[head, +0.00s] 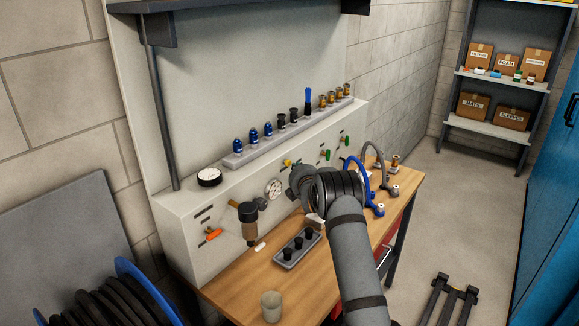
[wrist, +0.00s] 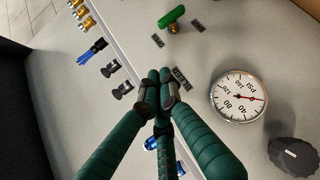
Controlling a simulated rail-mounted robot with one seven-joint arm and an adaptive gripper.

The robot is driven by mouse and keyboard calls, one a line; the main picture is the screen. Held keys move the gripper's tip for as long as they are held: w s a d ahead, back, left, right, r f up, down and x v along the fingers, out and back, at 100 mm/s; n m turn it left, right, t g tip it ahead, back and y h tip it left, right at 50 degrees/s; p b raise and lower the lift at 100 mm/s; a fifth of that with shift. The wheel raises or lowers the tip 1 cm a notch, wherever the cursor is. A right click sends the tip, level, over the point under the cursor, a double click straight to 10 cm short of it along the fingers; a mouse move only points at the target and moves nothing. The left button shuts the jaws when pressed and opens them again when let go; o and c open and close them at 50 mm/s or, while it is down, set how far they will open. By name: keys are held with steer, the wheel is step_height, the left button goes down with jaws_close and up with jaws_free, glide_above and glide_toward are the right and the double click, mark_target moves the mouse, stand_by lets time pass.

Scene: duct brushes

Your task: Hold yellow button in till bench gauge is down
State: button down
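A yellow control (head: 288,163), which looks like the yellow button, shows in the head view on the sloped panel just above my wrist. In the wrist view it is not visible; my fingers cover the panel there. My gripper (wrist: 158,92) has its green fingers drawn together at the tips, over the panel beside a small dark label. I cannot tell whether the tips touch the button. The white dial gauge (wrist: 238,97) is right of the fingertips; its red needle points right, and I cannot read an exact value. The gauge also shows in the head view (head: 273,189), left of my gripper.
A green handle (wrist: 172,16) and a dark knob (wrist: 293,157) are on the panel near my fingers. A rail (head: 235,158) of blue, black and brass fittings runs along the ledge above. A grey tray (head: 285,259) with black pieces and a cup (head: 271,306) stand on the bench.

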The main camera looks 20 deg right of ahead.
stand_by(0.3)
steer(key=s+d+b, duration=0.1)
steer(key=s+b, duration=0.1)
steer(key=s, duration=0.1)
steer(key=s+d, duration=0.1)
steer(key=shift+s+d+b, duration=0.2)
steer(key=shift+d+b, duration=0.15)
steer(key=shift+b, duration=0.05)
steer(key=shift+s+d+p, duration=0.5)
steer(key=shift+s+p, duration=0.3)
steer(key=shift+p, duration=0.8)
steer(key=shift+s+d+p, duration=0.5)
steer(key=shift+s+p, duration=0.3)
steer(key=shift+p, duration=0.8)
